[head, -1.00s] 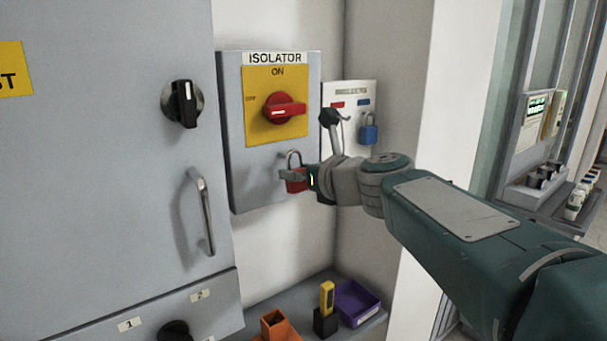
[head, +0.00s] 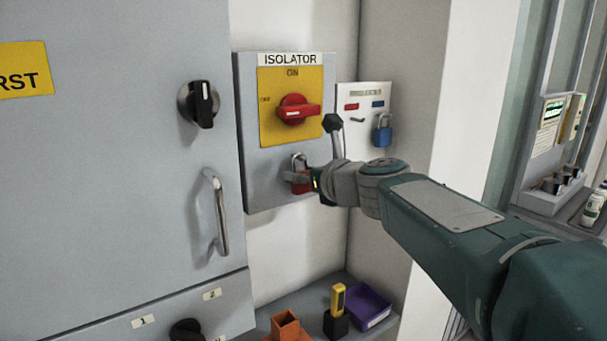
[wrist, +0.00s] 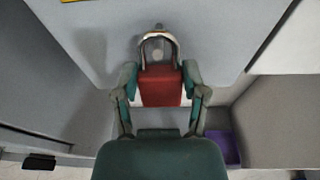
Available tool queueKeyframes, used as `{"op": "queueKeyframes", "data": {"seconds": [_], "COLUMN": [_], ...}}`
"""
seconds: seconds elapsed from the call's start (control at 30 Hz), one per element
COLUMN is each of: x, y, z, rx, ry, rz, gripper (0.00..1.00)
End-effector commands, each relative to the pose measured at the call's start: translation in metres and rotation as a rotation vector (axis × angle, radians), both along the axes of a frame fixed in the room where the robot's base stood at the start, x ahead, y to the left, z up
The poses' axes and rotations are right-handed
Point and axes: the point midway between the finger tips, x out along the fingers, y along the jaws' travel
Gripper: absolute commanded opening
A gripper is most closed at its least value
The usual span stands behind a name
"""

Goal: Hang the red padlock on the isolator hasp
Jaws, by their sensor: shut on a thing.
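The red padlock (head: 301,184) is in my gripper (head: 300,178), in front of the lower part of the grey isolator box (head: 265,185). In the wrist view the padlock (wrist: 161,86) is upright between both fingers of my gripper (wrist: 161,80), its silver shackle pointing up toward the box face. A small round light-coloured part (wrist: 157,54), likely the hasp, shows inside the shackle loop. I cannot tell whether the shackle is around it or only in front of it. The red isolator switch (head: 296,109) sits on a yellow plate above.
A white lock board (head: 362,100) with a blue padlock (head: 382,135) is right of the isolator. A cabinet with a handle (head: 216,215) stands left. Below, a shelf holds an orange holder (head: 287,328), a yellow tool (head: 338,298) and a purple bin (head: 368,306).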

Motion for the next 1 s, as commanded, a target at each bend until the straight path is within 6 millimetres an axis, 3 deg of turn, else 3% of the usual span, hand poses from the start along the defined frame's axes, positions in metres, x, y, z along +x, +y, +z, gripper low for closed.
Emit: {"op": "queueKeyframes", "data": {"seconds": [0.27, 0.3, 0.37, 0.83, 1.0], "x": [0.0, 0.0, 0.0, -0.002, -0.018], "y": [0.0, 0.0, 0.0, -0.002, -0.015], "z": [0.0, 0.0, 0.0, 0.001, 0.006], "rx": [0.0, 0.0, 0.0, 0.0, 0.0], "ry": [0.0, 0.0, 0.0, 0.0, -0.003], "rz": [0.0, 0.0, 0.0, -0.001, -0.003], "gripper": [0.0, 0.69, 0.96, 0.96, 0.96]}}
